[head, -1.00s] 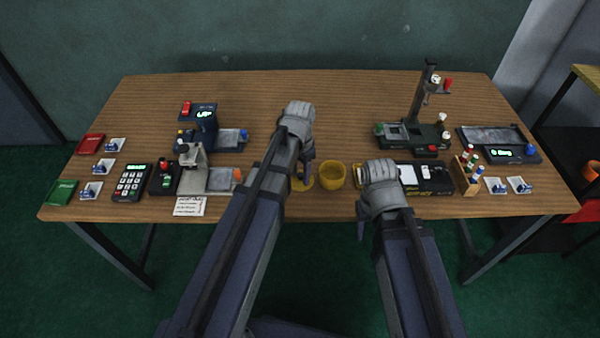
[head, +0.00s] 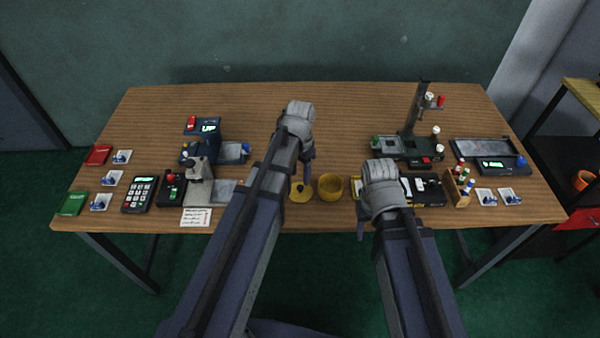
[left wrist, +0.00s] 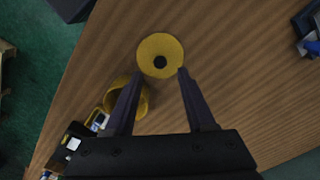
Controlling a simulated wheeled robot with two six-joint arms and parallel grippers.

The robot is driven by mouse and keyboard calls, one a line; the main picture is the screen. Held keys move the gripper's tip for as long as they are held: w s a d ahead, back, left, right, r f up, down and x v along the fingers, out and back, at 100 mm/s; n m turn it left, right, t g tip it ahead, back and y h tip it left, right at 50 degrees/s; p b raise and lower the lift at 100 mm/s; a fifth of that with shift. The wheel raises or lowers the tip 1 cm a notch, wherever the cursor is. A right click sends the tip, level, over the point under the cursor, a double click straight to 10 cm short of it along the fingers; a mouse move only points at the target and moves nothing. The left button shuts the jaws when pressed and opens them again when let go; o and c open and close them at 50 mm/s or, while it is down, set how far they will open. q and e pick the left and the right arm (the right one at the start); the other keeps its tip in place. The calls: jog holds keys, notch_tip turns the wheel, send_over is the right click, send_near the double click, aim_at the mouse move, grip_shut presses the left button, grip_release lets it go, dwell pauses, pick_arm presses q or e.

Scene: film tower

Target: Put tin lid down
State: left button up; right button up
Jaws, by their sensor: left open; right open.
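The tin lid (head: 301,192) is a flat yellow disc with a dark knob, lying on the table; it also shows in the left wrist view (left wrist: 160,56). The yellow tin (head: 330,188) stands open just right of the lid; in the left wrist view its rim (left wrist: 141,103) is partly behind a finger. My left gripper (head: 304,174) is above and behind the lid, open and empty. In the left wrist view its fingers (left wrist: 155,85) are spread, with the lid beyond their tips. My right gripper (head: 366,218) hangs near the front edge, right of the tin; its fingers are mostly hidden.
A stand device (head: 409,145) is at back right, with a flat scale-like device (head: 490,155) beyond it. A bottle rack (head: 458,188) stands front right. A microscope-like device (head: 198,185) and a keypad (head: 139,194) are left. The table's back middle is clear.

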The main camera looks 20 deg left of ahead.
aim_at(300, 187)
pick_arm(q)
notch_tip(300, 187, up, 6)
jog(key=p, duration=0.5)
jog(key=s+d+n+y, duration=0.1)
jog(key=s+d+n, duration=0.1)
jog(key=s+d, duration=0.8)
jog(key=s, duration=0.4)
jog(key=shift+s+d+r, duration=0.15)
jog(key=shift+d, duration=0.1)
